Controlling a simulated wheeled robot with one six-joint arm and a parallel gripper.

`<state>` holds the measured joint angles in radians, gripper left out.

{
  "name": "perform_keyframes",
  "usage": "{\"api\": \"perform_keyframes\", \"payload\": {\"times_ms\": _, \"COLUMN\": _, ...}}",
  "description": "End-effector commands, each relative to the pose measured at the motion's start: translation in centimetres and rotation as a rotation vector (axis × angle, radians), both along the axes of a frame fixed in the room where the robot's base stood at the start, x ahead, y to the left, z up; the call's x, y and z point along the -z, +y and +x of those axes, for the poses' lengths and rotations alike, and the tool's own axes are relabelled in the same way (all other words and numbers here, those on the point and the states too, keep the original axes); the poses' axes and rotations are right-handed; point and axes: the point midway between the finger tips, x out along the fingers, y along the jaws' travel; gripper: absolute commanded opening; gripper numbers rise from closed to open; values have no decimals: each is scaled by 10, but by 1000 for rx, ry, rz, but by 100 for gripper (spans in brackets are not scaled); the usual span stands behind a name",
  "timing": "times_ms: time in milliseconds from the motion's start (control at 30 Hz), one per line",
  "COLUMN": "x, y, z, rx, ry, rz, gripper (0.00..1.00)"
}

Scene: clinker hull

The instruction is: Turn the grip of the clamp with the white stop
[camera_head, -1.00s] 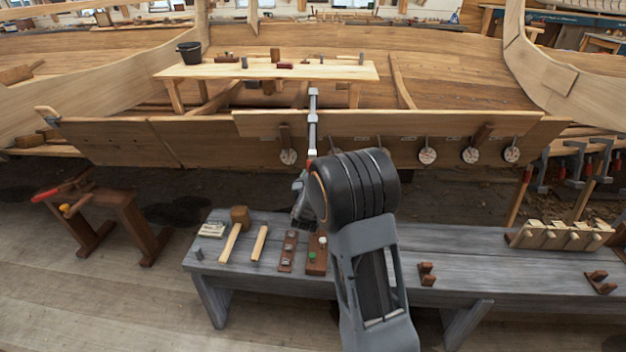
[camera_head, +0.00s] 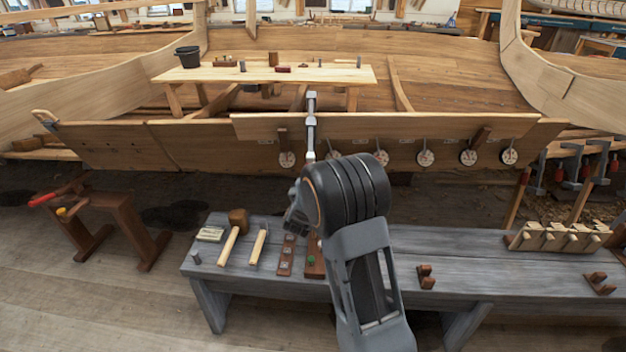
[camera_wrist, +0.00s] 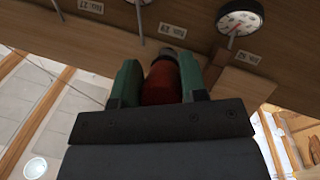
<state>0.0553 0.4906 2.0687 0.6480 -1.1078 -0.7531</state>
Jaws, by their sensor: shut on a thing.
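The clamp (camera_head: 311,108) stands upright on the hull's top plank in the head view, with a pale bar and a whitish block low on it. Its lower end is hidden behind my arm. In the wrist view, a red grip (camera_wrist: 162,84) with a dark metal end sits between the two green fingers of my gripper (camera_wrist: 160,78). My gripper is shut on this grip, just below the plank. I cannot make out the stop's colour in the wrist view.
Round dials (camera_head: 425,158) hang along the plank; one dial (camera_wrist: 240,18) is close to my gripper in the wrist view. The grey bench (camera_head: 450,255) below holds a mallet (camera_head: 236,222) and several wooden blocks. A wooden table (camera_head: 270,74) stands behind the plank.

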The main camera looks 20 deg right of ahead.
Motion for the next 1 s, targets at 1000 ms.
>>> {"api": "perform_keyframes", "payload": {"times_ms": 1000, "x": 0, "y": 45, "z": -60, "rx": -5, "ry": -2, "rz": 0, "gripper": 65}}
